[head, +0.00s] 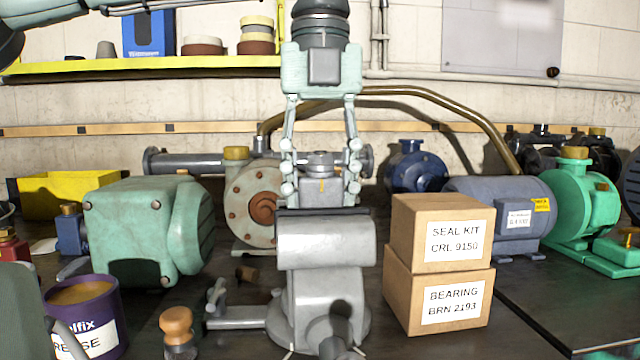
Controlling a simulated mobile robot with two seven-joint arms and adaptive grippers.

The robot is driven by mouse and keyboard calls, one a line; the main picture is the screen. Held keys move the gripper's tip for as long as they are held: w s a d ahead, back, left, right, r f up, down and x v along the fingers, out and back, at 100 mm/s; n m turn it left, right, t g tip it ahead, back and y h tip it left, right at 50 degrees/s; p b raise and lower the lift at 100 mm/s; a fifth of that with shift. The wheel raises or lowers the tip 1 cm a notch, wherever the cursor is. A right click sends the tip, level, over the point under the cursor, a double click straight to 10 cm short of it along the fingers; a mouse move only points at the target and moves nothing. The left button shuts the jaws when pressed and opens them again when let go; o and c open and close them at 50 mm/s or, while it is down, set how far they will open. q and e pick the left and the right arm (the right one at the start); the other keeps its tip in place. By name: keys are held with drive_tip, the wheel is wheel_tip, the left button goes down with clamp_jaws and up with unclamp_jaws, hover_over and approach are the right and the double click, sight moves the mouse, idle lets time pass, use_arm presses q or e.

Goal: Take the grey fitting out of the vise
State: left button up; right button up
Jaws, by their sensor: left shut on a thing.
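The grey vise (325,243) stands on the bench in the middle of the head view, its handle bar sticking out to the left. The grey fitting (320,163) has a round top and a small orange mark, and shows just above the vise's front jaw. My left gripper (320,188) points straight down over the vise, one finger on each side of the fitting, shut on it. The fitting's lower part is hidden behind the front jaw, so I cannot tell whether it still touches the jaws. My right gripper is not in view.
Two stacked cardboard boxes (438,262) stand close to the vise's right. A green motor (140,232), a purple grease tub (92,310) and a wooden-topped jar (178,330) are on the left. A flanged pump (245,195) and a curved brass pipe (420,92) are behind.

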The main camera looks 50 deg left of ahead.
use_arm(q)
drive_tip(key=shift+r, duration=0.1)
wheel_tip(320, 180, up, 5)
drive_tip(key=p, duration=0.4)
drive_tip(key=shift+r+p, duration=0.15)
drive_tip(key=shift+p, duration=0.25)
drive_tip(key=shift+r, duration=2.3)
